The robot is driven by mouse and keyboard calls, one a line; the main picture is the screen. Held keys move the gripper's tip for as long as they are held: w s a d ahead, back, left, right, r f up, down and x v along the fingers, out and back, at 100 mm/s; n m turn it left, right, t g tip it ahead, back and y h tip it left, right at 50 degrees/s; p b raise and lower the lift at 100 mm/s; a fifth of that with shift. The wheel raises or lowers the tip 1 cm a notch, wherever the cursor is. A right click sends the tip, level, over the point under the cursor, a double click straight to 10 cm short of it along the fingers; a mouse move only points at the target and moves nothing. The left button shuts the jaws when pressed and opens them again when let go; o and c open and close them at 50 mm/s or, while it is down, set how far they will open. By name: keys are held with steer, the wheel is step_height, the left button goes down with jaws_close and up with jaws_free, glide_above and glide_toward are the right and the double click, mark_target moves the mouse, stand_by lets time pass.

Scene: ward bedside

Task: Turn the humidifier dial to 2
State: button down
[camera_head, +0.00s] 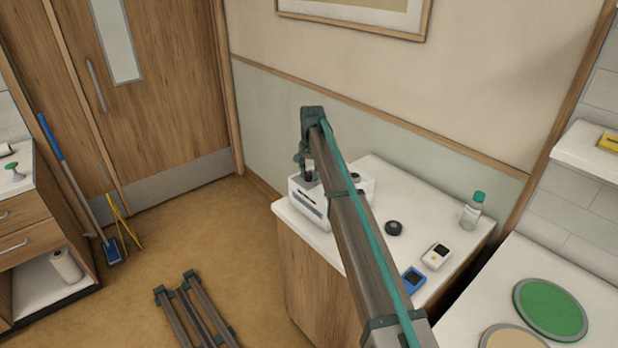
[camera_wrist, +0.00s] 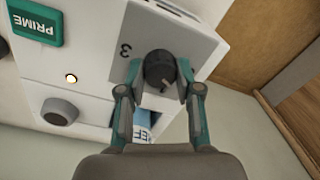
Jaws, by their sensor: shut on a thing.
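The dark round dial (camera_wrist: 158,68) sits on a grey panel (camera_wrist: 120,68) of a white device, with a "3" printed beside it. A small pale mark shows near the dial's lower edge in the wrist view. My gripper (camera_wrist: 160,74) is shut on the dial, one finger on each side. In the head view the white device (camera_head: 311,203), which appears to be the humidifier, stands at the cabinet's far left corner. My gripper (camera_head: 309,172) reaches down onto it there. My arm hides part of the device, and the other dial numbers are not readable.
The same device has a grey knob (camera_wrist: 60,111), a lit lamp (camera_wrist: 71,79) and a green PRIME label (camera_wrist: 35,22). On the cabinet top (camera_head: 375,172) are a black round object (camera_head: 394,228), a white meter (camera_head: 436,256), a blue meter (camera_head: 412,280) and a bottle (camera_head: 472,211).

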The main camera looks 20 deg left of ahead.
mark_target(308, 175)
steer(key=m+b, duration=0.2)
steer(key=m, duration=0.2)
steer(key=shift+f+m, duration=0.1)
steer(key=shift+m, duration=0.2)
steer(key=m+b, duration=0.1)
steer(key=m, duration=0.3)
steer(key=shift+s+m+b, duration=0.1)
steer(key=shift+m+b, duration=0.2)
steer(key=shift+b, duration=0.1)
steer(key=m+b, duration=0.1)
steer(key=m, duration=0.3)
steer(key=shift+t, duration=0.3)
steer(key=shift+s+m+h+b, duration=0.1)
steer(key=shift+m+h+b, duration=0.4)
steer(key=shift+m, duration=1.8)
steer(key=c, duration=0.8)
jaws_free()
steer(key=shift+r, duration=0.25)
steer(key=r, duration=1.1)
steer(key=shift+s+r, duration=0.25)
steer(key=shift+r, duration=0.1)
